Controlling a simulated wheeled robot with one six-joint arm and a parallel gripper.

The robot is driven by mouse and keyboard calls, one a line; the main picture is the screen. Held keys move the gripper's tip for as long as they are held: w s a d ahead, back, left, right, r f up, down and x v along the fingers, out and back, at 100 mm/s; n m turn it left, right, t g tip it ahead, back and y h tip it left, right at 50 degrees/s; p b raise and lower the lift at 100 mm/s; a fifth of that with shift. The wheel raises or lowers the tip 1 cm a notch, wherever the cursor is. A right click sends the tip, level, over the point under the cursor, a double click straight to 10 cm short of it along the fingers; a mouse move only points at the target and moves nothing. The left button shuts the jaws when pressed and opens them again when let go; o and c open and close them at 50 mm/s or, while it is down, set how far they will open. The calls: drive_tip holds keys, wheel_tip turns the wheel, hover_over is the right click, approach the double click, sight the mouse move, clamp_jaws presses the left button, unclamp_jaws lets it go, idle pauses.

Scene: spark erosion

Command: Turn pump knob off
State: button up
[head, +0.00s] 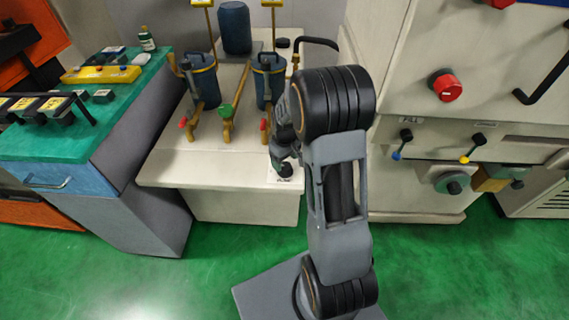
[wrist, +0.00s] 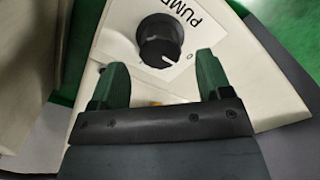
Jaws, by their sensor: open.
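The pump knob (wrist: 160,40) is a black round dial with a pale pointer line, on a white label reading "PUMP" in the wrist view. The line points toward the lower right. My gripper (wrist: 160,78) is open, its two green fingers spread on either side and just short of the knob in the picture. I cannot tell whether they touch it. In the head view my gripper (head: 283,160) is low at the front right of the cream pump bench (head: 215,170). The knob (head: 285,170) shows there as a small dark shape over the white label.
Two dark blue filter canisters (head: 204,82) with brass pipes and red-handled valves (head: 183,122) stand behind my gripper. A green-handled valve (head: 226,110) is between them. A cream machine with a red knob (head: 446,87) stands at the right, a green-topped bench (head: 60,145) at the left.

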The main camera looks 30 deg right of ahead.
sight(285, 166)
wheel_tip(285, 166, up, 11)
drive_tip(key=p, duration=0.1)
drive_tip(key=shift+f, duration=0.15)
drive_tip(key=shift+w, duration=0.1)
idle(0.5)
drive_tip(key=s+a+r+m+t+p, duration=0.1)
drive_tip(key=s+a+r+p, duration=0.3)
drive_tip(key=s+r, duration=0.3)
drive_tip(key=s+a+r+m+t+p, duration=0.2)
drive_tip(key=s+a+r+p, duration=0.2)
drive_tip(key=s+a+r, duration=0.2)
drive_tip(key=s+r, duration=0.2)
drive_tip(key=s, duration=0.1)
drive_tip(key=shift+s+t, duration=0.2)
drive_tip(key=shift+t, duration=0.1)
